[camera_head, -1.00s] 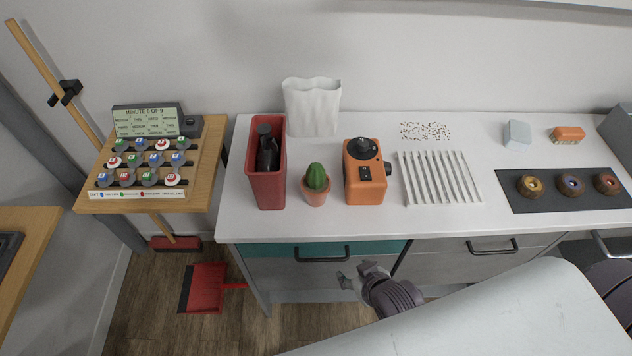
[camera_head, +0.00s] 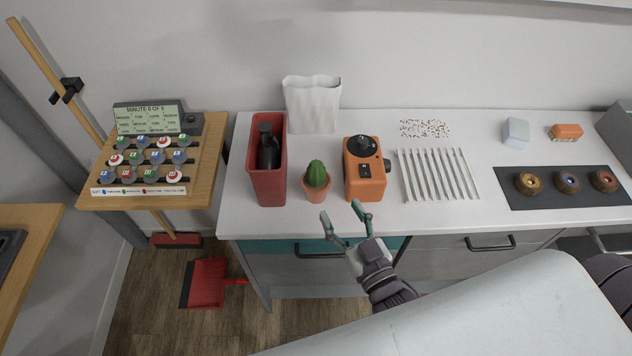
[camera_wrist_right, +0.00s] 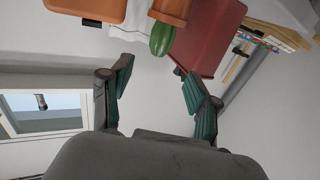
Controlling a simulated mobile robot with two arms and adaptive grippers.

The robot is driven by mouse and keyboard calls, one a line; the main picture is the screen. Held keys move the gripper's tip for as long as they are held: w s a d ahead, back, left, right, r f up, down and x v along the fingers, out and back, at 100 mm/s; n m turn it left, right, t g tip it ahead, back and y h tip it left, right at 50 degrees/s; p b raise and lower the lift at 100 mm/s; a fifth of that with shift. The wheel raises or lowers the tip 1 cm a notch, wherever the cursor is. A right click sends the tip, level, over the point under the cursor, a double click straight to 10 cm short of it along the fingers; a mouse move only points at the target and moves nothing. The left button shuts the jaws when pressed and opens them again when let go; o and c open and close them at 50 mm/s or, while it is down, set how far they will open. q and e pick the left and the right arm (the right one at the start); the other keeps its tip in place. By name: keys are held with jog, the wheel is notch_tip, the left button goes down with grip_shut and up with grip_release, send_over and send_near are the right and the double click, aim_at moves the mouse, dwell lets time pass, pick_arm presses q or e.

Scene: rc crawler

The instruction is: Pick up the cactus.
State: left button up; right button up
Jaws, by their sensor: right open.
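The cactus (camera_head: 316,174) is a small green plant upright in a terracotta pot (camera_head: 316,192) near the front of the white counter. It stands between a red bin and an orange device. My right gripper (camera_head: 341,212) is open and empty at the counter's front edge, just in front of the pot and slightly to its right. In the right wrist view, the cactus (camera_wrist_right: 162,39) and its pot (camera_wrist_right: 171,10) show beyond the open fingers (camera_wrist_right: 158,85), apart from them. My left gripper is not in view.
The red bin (camera_head: 268,188), holding a dark bottle (camera_head: 267,150), stands close left of the pot. The orange device (camera_head: 365,185) stands close right. A white crumpled bag (camera_head: 312,105) is behind. A white slatted rack (camera_head: 438,175) lies further right.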

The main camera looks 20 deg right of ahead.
aim_at(319, 171)
jog(key=w, duration=0.2)
jog(key=w+p, duration=0.1)
jog(key=w, duration=0.5)
jog(key=shift+a+p, duration=0.3)
jog(key=shift+a, duration=0.1)
jog(key=shift+w+r, duration=0.2)
jog(key=w, duration=0.1)
jog(key=w+p, duration=0.2)
jog(key=shift+w+a+r, duration=0.2)
jog(key=shift+w+a, duration=0.05)
jog(key=shift+w, duration=0.1)
jog(key=shift+w+f, duration=0.2)
jog(key=shift+w, duration=0.35)
jog(key=shift+s, duration=0.15)
jog(key=shift+c, duration=1.2)
grip_shut()
